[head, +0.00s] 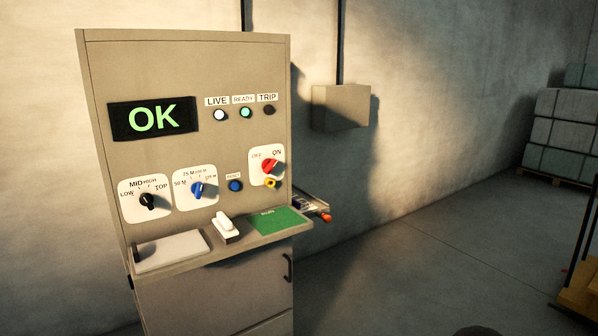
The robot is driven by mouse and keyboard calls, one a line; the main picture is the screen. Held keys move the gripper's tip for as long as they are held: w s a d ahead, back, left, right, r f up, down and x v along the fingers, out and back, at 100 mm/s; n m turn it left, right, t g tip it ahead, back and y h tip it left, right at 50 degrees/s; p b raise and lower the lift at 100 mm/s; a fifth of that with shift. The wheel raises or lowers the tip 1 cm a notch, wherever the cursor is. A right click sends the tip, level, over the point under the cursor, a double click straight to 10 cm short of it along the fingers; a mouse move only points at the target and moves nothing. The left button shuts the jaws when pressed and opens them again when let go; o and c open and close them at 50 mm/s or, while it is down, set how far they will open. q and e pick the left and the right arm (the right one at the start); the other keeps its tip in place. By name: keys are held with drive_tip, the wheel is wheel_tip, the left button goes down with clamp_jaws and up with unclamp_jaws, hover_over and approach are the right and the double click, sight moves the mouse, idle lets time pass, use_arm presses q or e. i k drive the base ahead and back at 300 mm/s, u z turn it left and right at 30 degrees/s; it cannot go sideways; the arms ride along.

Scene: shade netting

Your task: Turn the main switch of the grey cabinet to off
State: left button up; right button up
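The grey cabinet (190,75) stands left of centre in the head view. Its main switch is a red rotary knob (270,167) on a white plate at the right of the panel, marked OFF at left and ON at right. The knob appears tilted toward ON. A small yellow part (271,183) sits just below the knob; I cannot tell what it is. The display (153,118) reads OK in green. The LIVE lamp (220,115) looks white, the READY lamp (245,112) greenish, and the TRIP lamp (269,110) dark. Neither of my grippers shows.
A black selector (148,201), a blue selector (197,189) and a blue button (235,185) are left of the switch. The shelf below holds a white block (226,227) and a green card (275,220).

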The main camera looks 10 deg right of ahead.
sight(268, 166)
drive_tip(key=u, duration=0.15)
drive_tip(key=i, duration=0.85)
